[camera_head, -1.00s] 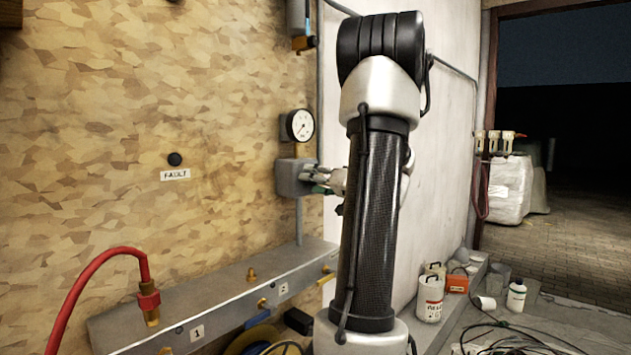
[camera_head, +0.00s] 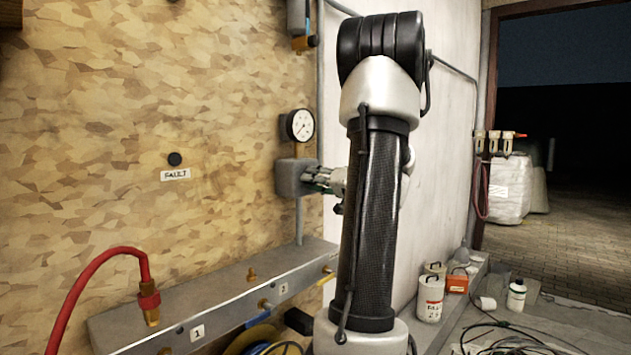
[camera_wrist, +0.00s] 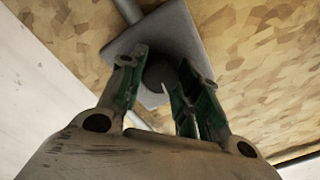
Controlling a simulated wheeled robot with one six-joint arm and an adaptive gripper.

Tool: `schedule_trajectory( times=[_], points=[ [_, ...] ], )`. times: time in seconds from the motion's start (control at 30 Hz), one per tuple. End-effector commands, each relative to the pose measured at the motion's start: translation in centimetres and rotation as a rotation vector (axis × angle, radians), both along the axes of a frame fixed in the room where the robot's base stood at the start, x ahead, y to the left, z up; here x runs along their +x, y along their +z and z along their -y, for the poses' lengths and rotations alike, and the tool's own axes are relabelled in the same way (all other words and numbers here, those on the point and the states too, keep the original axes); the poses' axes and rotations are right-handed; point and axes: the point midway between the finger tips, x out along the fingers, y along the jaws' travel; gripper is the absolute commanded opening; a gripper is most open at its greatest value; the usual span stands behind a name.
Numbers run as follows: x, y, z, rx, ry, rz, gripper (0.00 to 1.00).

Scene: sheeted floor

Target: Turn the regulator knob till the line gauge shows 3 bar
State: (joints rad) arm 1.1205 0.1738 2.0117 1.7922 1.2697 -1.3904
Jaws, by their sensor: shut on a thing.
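The regulator is a grey block (camera_head: 288,178) on the wall pipe, and it fills the upper middle of the wrist view (camera_wrist: 183,32). Its dark round knob (camera_wrist: 160,70) faces my gripper (camera_wrist: 163,62). The green-padded fingers stand on either side of the knob and are shut on it. In the head view, my gripper (camera_head: 318,179) reaches the block's right face and hides the knob. The round white line gauge (camera_head: 301,124) sits just above the block. Its dial is too small to read a value for certain.
A metal manifold (camera_head: 232,292) with brass fittings and a red hose (camera_head: 95,265) runs below along the chipboard wall. A FAULT label (camera_head: 175,175) with a black button is to the left.

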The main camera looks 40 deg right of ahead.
Motion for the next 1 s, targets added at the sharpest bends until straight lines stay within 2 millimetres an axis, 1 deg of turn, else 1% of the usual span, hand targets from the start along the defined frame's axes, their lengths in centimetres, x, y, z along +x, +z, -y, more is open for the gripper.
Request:
schedule_trajectory(
  times=[0.7,1.0],
  points=[
    [-0.03,-0.21,0.10,0.656,-0.001,-0.053,0.09],
    [-0.03,-0.28,0.10,0.893,-0.002,-0.071,0.09]
  ],
)
